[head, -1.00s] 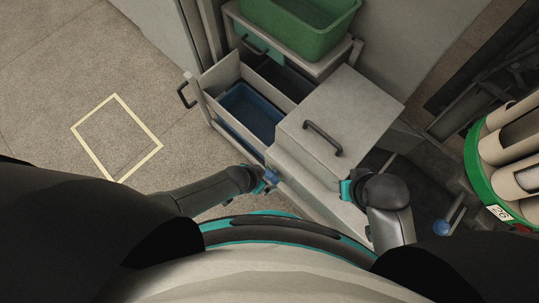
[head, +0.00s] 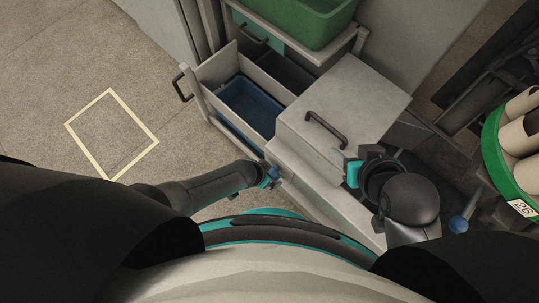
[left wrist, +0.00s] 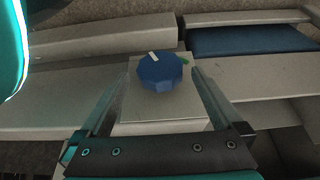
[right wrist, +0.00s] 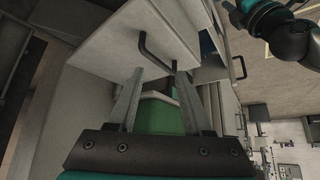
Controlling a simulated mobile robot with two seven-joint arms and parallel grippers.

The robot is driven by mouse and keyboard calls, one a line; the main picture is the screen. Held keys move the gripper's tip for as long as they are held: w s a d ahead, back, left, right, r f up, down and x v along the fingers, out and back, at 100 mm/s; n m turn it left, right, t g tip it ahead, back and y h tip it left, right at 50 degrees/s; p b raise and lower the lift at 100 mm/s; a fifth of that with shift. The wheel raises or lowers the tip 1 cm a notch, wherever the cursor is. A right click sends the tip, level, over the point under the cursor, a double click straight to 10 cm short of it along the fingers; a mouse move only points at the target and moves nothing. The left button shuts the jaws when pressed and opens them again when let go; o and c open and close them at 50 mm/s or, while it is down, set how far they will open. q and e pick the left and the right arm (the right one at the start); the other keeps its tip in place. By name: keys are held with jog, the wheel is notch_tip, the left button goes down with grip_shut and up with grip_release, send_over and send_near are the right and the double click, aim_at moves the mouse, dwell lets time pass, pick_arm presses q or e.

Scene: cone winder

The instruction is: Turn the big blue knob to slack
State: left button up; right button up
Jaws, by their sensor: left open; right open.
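The big blue knob (left wrist: 165,74) sits on a pale square plate in the left wrist view. A white mark on it points up and slightly left. A green mark (left wrist: 184,61) lies at its upper right. My left gripper (left wrist: 160,82) is open, its fingers on either side of the knob with visible gaps. In the head view my left gripper (head: 268,178) is at the front edge of the pale cabinet, largely covering the knob. My right gripper (right wrist: 160,74) is open and empty, by the cabinet's lidded box.
The lidded box (head: 372,98) has a dark handle (head: 326,130). An open drawer holds a blue bin (head: 248,105), with a green bin (head: 300,18) behind. A blue ball-ended lever (head: 458,224) and a green ring with cones (head: 495,165) stand at right. Floor at left is clear.

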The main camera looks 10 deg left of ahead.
pick_arm(q)
jog(key=shift+b+x, duration=1.4)
jog(key=shift+x, duration=0.25)
pick_arm(e)
jog(key=w+a+r+t+y, duration=0.1)
jog(key=w+a+t+y, duration=0.2)
jog(key=a+t, duration=0.2)
jog(key=shift+a, duration=0.4)
